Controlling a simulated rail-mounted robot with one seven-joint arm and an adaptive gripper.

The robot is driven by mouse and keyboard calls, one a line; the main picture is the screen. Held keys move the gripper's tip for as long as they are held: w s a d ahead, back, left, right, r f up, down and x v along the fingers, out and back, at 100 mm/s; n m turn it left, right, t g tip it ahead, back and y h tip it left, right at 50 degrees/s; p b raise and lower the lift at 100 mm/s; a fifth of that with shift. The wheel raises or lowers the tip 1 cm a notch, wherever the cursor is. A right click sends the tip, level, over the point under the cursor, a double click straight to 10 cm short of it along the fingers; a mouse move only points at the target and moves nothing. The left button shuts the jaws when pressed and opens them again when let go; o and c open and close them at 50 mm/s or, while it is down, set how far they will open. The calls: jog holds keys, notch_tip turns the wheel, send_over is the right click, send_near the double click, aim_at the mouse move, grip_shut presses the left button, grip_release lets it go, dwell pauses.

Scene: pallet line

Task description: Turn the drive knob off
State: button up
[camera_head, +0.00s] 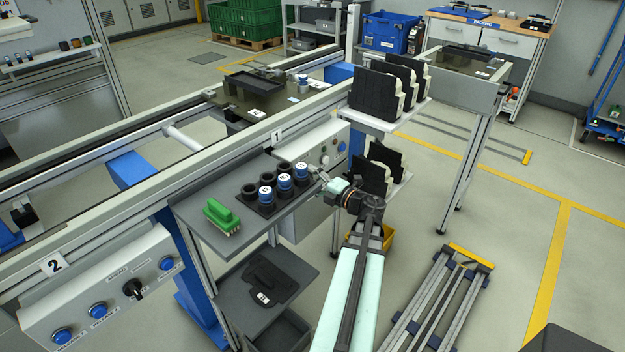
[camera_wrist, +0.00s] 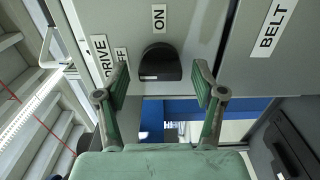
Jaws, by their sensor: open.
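The drive knob (camera_wrist: 160,63) is a black, half-round handle on a grey panel, in the upper middle of the wrist view. An ON label (camera_wrist: 158,17) is above it in the picture, an OFF label (camera_wrist: 122,60) to its left, beside a DRIVE label (camera_wrist: 102,52). I cannot tell surely which label the knob points to. My gripper (camera_wrist: 160,80) is open, with one green finger on each side below the knob; nothing is held and contact is not visible. In the head view my gripper (camera_head: 322,180) is at the panel marked 1; I cannot make out the knob there.
A shelf with black and blue cups (camera_head: 266,194) and a green part (camera_head: 221,215) is left of my gripper. A rack of black parts (camera_head: 384,92) stands above and right. Panel 2 (camera_head: 100,290) has another black knob (camera_head: 132,289). A BELT label (camera_wrist: 279,24) is right of the knob.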

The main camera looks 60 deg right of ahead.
jog(key=s+a, duration=0.1)
jog(key=s, duration=1.1)
